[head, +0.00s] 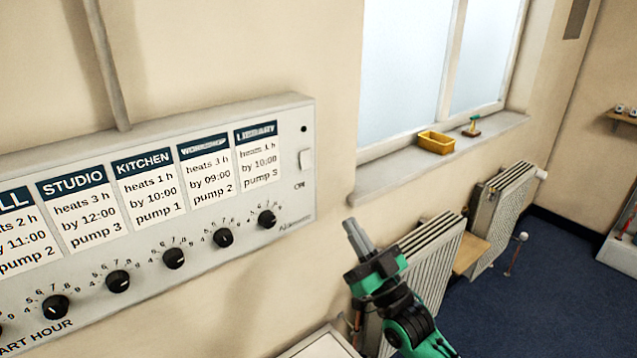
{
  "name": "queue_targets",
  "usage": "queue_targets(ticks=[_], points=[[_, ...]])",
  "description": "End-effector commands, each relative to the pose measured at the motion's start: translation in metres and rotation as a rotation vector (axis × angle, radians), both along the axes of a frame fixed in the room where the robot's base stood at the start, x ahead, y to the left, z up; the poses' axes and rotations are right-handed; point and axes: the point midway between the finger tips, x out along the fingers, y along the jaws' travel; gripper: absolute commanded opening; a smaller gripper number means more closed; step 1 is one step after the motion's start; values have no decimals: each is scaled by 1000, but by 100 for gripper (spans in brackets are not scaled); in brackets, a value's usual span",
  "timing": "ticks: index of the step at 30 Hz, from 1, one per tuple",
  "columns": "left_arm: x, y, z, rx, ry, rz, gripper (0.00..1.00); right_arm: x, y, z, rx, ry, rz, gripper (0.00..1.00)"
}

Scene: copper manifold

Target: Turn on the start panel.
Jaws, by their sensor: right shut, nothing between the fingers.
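The start panel (60,166) is a pale grey box on the wall at the left, cut off by the picture's left edge. It carries cards, including STUDIO, KITCHEN, WORKSHOP and LIBRARY, above a row of black knobs (174,258) marked START HOUR. At its right end are a small dark round spot (304,128) and a white switch (306,159), with small lettering below that I cannot read surely. My right gripper (356,236) is shut and empty, right of and below the panel's right end, apart from it in the picture. My left gripper is not in view.
A window sill (400,170) holds a yellow tray (436,142) and a small green-topped object (472,126). Ribbed radiators (430,262) stand below, behind my right arm. A pale surface (322,345) shows at the bottom. Blue floor (560,290) is open at the right.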

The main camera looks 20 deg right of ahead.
Motion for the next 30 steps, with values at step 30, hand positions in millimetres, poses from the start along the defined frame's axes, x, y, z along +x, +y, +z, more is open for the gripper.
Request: queue_targets(ticks=[30], points=[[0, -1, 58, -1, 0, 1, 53, 89, 32, 63, 0, 5, 0, 0]])
